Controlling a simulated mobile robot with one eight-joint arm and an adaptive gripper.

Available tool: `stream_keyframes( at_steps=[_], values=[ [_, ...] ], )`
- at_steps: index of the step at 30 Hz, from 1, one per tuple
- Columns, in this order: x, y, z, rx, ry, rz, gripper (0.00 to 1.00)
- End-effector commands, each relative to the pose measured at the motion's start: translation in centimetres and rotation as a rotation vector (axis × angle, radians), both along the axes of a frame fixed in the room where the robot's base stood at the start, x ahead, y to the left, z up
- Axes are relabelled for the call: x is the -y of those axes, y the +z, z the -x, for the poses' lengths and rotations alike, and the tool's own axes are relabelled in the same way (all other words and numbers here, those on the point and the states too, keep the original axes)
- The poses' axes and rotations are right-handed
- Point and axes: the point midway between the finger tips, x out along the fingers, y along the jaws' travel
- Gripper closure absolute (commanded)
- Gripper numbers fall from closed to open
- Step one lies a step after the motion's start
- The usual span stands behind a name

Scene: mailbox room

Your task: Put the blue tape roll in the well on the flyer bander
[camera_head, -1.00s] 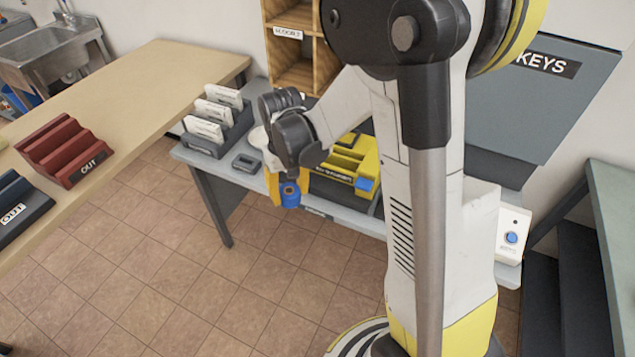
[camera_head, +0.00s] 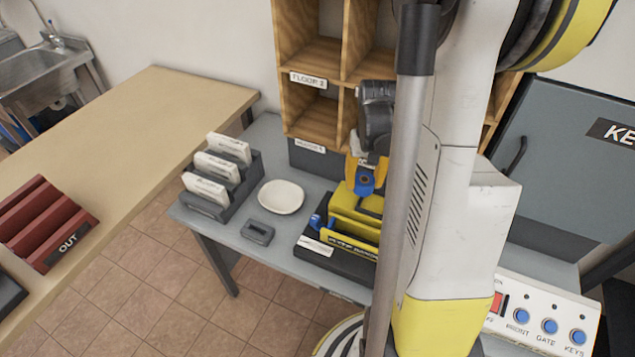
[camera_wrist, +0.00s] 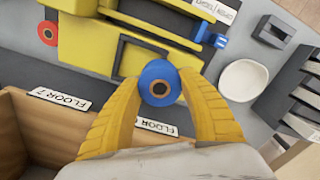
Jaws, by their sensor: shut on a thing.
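My gripper (camera_head: 367,175) is shut on the blue tape roll (camera_head: 364,183), which sits between its yellow fingertips. In the wrist view the roll (camera_wrist: 158,83) shows its face with a brown core. The yellow flyer bander (camera_head: 356,216) stands on a black base on the grey table, below and just in front of the roll. In the wrist view the bander (camera_wrist: 100,45) lies beyond the roll, with a dark rectangular opening (camera_wrist: 143,57) close to it. I cannot tell whether the roll touches the bander. My arm hides the bander's right part in the head view.
A white dish (camera_head: 281,196), a small grey holder (camera_head: 257,232) and a dark rack (camera_head: 222,187) of white cards stand left on the table. Wooden pigeonholes (camera_head: 315,120) rise close behind my gripper. A button panel (camera_head: 540,318) is at the right.

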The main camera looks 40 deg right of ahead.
Motion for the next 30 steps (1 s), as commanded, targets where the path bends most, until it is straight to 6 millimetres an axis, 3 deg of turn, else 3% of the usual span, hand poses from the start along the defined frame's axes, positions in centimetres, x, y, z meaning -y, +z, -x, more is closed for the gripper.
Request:
stream_keyframes(
  at_steps=[3,6,20,30],
  values=[
    [2.1,0.1,2.0,0.0,-0.055,0.0,0.84],
    [2.8,0.1,2.7,0.0,-0.074,0.0,0.84],
    [3.0,-3.6,2.8,0.0,-0.078,0.0,0.84],
    [3.0,-3.6,2.8,0.0,-0.077,0.0,0.84]
  ],
)
